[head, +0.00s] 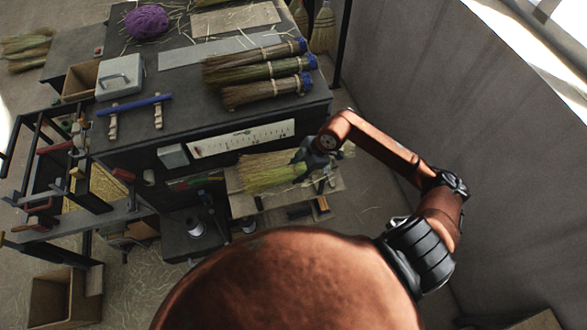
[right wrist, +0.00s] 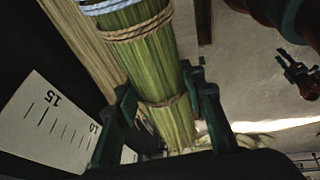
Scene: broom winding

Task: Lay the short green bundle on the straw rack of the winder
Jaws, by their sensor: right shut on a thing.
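My right gripper (head: 316,160) is shut on a short green bundle (right wrist: 155,60). In the right wrist view its two dark fingers (right wrist: 165,110) sit on either side of the bundle, near a lower twine tie. More twine and a pale blue band circle the bundle higher up. In the head view, yellow-green straw (head: 262,174) shows left of this gripper, over a pale board at the bench front. My gripper hides part of it, and I cannot tell where the held bundle ends. A dark claw (right wrist: 297,72), perhaps my left gripper, shows small in the right wrist view; its jaws are unclear.
Several blue-ended bundles (head: 262,68) lie on the dark bench (head: 200,112), near a purple ball (head: 147,21) and a grey box (head: 120,76). A blue bar (head: 134,103) rests on wooden pegs. A dark frame (head: 90,195) stands left. A wall closes the right side.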

